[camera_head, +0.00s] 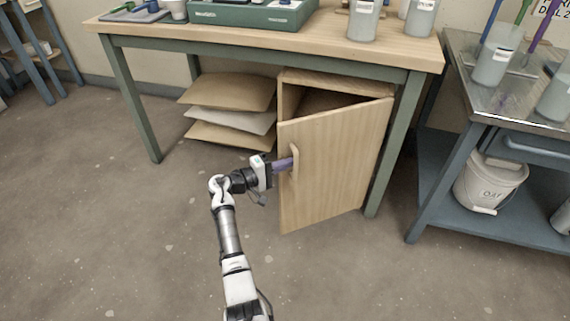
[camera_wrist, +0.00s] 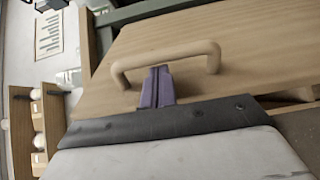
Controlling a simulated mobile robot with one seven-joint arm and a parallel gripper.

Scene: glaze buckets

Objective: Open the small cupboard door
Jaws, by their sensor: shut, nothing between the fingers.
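The small wooden cupboard (camera_head: 290,96) stands under the workbench. Its door (camera_head: 340,150) is partly open: its left edge stands out toward me, and a dark gap shows above it. The pale bar handle (camera_head: 295,158) is near the door's left edge; it also shows in the wrist view (camera_wrist: 165,55). My gripper (camera_head: 287,163) is at the handle, with its purple fingers shut together and nothing between them. In the wrist view the fingertips (camera_wrist: 157,75) reach the handle's bar, between its two ends. I cannot tell whether they touch it or sit behind it.
The workbench (camera_head: 270,42) has green legs either side of the cupboard. The floor in front is clear.

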